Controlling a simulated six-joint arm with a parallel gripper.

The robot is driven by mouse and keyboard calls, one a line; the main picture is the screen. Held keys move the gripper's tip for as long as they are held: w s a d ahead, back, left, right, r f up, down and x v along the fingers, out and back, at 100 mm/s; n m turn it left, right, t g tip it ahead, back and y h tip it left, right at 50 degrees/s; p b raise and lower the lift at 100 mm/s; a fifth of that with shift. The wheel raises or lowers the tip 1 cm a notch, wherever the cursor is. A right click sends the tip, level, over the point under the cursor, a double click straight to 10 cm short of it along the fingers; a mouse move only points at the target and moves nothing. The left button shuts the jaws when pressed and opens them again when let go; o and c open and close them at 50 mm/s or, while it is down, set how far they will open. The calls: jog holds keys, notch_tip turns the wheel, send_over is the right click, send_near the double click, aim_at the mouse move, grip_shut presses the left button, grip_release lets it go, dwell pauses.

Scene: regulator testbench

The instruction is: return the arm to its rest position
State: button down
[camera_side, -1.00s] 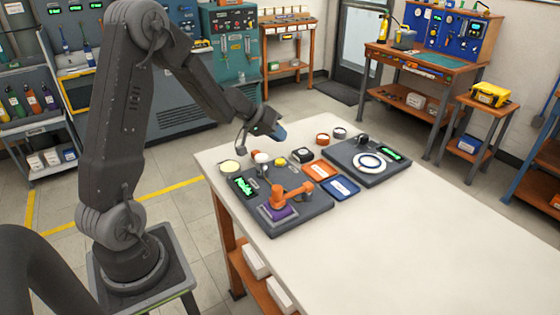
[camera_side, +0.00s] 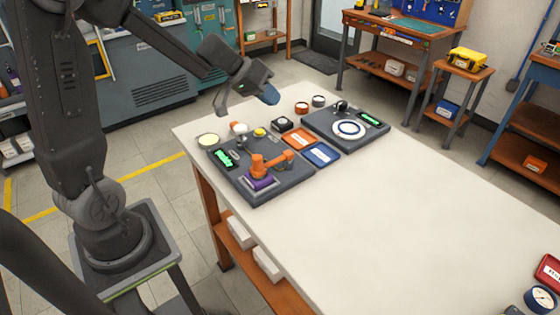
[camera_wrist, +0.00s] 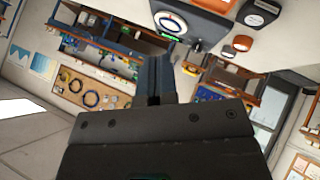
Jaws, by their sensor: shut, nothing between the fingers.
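My gripper (camera_side: 271,95) hangs in the air above the far left part of the white table (camera_side: 400,210), apart from everything on it. Its fingers are together and empty. They also show in the wrist view (camera_wrist: 155,80), where they point out over the far benches. My arm is bent at the elbow and reaches from the pedestal at the left toward the table's far end.
Below is a dark test board (camera_side: 285,188) with an orange part (camera_side: 262,166). Beside it are an orange tray (camera_side: 299,139), a blue tray (camera_side: 321,154) and a board with a white ring dial (camera_side: 350,129). Gauges (camera_side: 541,299) stand at the near right. The middle tabletop is clear.

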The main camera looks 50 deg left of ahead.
jog(key=s+d+r+m+g, duration=0.25)
jog(key=s+d+r, duration=0.35)
jog(key=s+d, duration=0.45)
jog(key=s+d+y, duration=0.1)
jog(key=s+y, duration=0.3)
jog(key=s, duration=0.8)
jog(key=shift+d+r, duration=0.15)
jog(key=shift+d, duration=0.15)
